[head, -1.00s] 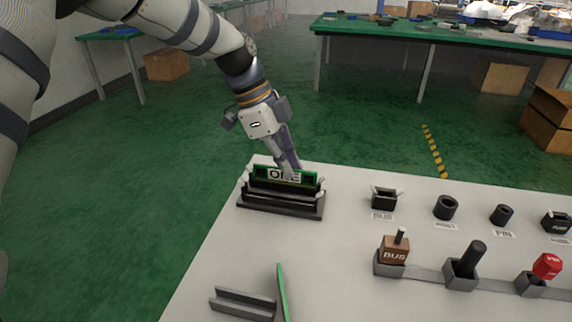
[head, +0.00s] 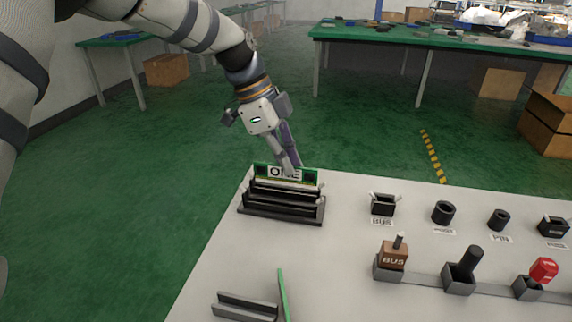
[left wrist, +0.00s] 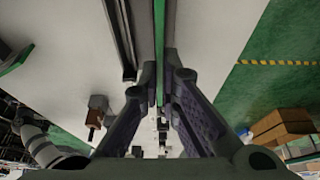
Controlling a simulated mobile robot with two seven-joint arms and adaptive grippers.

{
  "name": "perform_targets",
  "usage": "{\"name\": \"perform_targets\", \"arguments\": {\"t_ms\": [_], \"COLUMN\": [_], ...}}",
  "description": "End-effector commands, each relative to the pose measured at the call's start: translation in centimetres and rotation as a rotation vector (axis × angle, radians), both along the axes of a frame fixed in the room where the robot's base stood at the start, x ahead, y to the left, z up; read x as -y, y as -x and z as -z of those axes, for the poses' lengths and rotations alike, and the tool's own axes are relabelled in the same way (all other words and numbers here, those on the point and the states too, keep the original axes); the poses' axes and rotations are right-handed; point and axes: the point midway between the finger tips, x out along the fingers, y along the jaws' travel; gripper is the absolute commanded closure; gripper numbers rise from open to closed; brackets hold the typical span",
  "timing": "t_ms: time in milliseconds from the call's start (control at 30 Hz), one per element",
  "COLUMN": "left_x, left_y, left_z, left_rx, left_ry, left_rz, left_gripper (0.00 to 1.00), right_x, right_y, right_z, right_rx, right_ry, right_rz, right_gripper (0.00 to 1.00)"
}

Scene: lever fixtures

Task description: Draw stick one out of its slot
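Stick one (head: 312,175) is a green board with a white label reading ONE. It stands upright at the black slot fixture (head: 282,211), at the table's far left, and a pale line shows along its lower part. Whether its bottom edge is clear of the slot, I cannot tell. My left gripper (head: 290,170) reaches down onto the stick's top edge, in front of part of the label. In the left wrist view, the fingers (left wrist: 159,78) are closed on either side of the thin green board.
A grey rail holder (head: 246,306) and another upright green board (head: 283,296) stand at the near left. To the right are a brown BUS block (head: 393,255), a black lever (head: 470,262), a red-topped one (head: 543,270) and several black sockets (head: 443,212).

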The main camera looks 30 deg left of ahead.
Motion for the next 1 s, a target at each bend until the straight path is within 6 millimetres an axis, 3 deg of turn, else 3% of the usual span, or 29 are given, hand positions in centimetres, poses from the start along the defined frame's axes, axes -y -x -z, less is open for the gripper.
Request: {"name": "perform_targets", "arguments": {"t_ms": [500,867,1000], "left_x": [0.0,0.0,0.0], "left_y": [0.0,0.0,-0.1], "left_z": [-2.2,-2.3,-3.4], "left_rx": [0.003,0.001,0.005], "left_ry": [0.000,0.000,0.000], "left_rz": [0.000,0.001,0.000], "left_gripper": [1.00,1.00,1.00], "right_x": [0.0,0.0,0.0], "right_y": [-0.6,-0.6,-0.9], "right_z": [-0.6,-0.6,-0.8], "right_rx": [0.022,0.023,0.033], "right_ry": [0.000,0.000,0.000], "right_rz": [0.000,0.000,0.000], "right_gripper": [0.60,0.60,0.60]}}
